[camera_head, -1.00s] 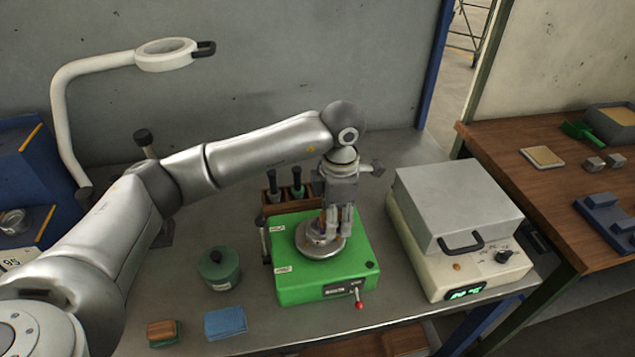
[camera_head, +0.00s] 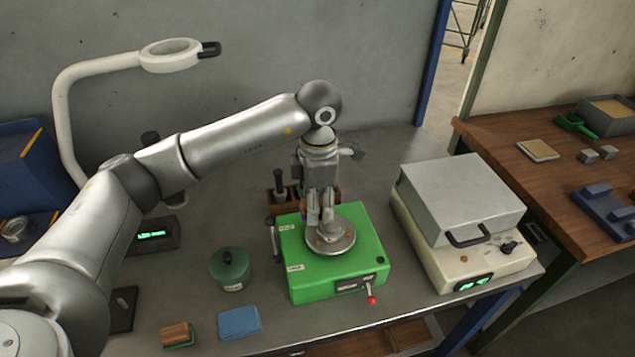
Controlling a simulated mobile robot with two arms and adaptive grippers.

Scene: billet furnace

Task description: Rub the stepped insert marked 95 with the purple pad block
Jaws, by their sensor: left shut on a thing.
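A round stepped grey metal insert (camera_head: 337,243) sits on top of the green fixture box (camera_head: 340,277). No number on it can be read. My left gripper (camera_head: 320,221) points down over the back left part of the insert, its fingers close together and shut. A small purplish edge of the pad block (camera_head: 299,203) shows just left of the fingers; the rest is hidden by them. Whether the block touches the insert I cannot tell. My right gripper is not in view.
A dark green lidded pot (camera_head: 231,270), a blue cloth (camera_head: 239,322) and a wood-backed brush (camera_head: 176,336) lie left of the fixture. A grey-lidded heater box (camera_head: 462,200) stands to its right. A wooden holder with dark-handled tools (camera_head: 280,188) is behind the fixture.

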